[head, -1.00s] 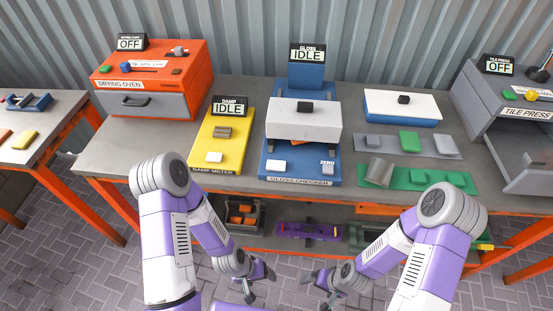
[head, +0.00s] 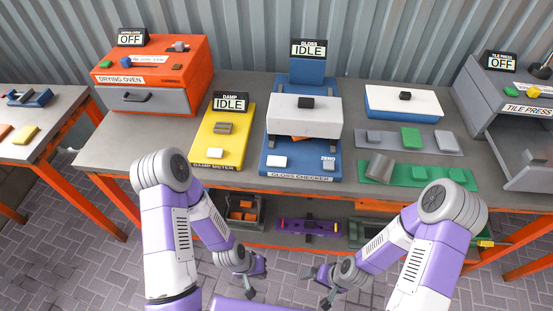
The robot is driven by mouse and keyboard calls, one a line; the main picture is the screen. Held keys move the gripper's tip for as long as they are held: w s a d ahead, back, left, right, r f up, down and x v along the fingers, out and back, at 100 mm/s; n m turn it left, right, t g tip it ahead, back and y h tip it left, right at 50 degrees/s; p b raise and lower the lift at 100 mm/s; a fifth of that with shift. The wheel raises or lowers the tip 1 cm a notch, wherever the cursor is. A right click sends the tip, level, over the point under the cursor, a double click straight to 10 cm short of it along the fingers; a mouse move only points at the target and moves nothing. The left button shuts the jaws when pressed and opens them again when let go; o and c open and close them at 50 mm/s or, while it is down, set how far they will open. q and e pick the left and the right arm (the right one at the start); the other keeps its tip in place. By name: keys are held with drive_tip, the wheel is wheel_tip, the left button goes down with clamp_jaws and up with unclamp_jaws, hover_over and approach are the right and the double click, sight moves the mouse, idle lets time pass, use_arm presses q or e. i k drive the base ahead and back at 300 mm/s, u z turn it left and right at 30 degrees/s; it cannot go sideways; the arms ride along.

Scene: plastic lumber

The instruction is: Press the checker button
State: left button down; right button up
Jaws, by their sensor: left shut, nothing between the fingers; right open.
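The blue gloss checker (head: 305,170) stands in the middle of the bench, with a white cover (head: 305,117) that has a black knob. Its display (head: 309,49) reads GLOSS IDLE. A white button (head: 276,161) is at its front left and a grey ZERO button (head: 328,164) at its front right. Something orange shows under the cover, partly hidden. My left gripper (head: 257,280) is shut and empty, low in front of the bench. My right gripper (head: 318,287) is open and empty, also low in front of the bench. Both are well apart from the checker.
The yellow damp meter (head: 236,128) stands left of the checker, the orange drying oven (head: 165,60) further left. A white-topped blue box (head: 403,101), a grey tray (head: 437,151), green pieces (head: 400,181) and the tile press (head: 510,105) are right. The bench's front edge lies above both grippers.

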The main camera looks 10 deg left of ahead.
sight(272, 161)
drive_tip(key=k, duration=0.5)
drive_tip(key=z, duration=0.7)
drive_tip(key=i, duration=0.8)
drive_tip(key=u, duration=0.35)
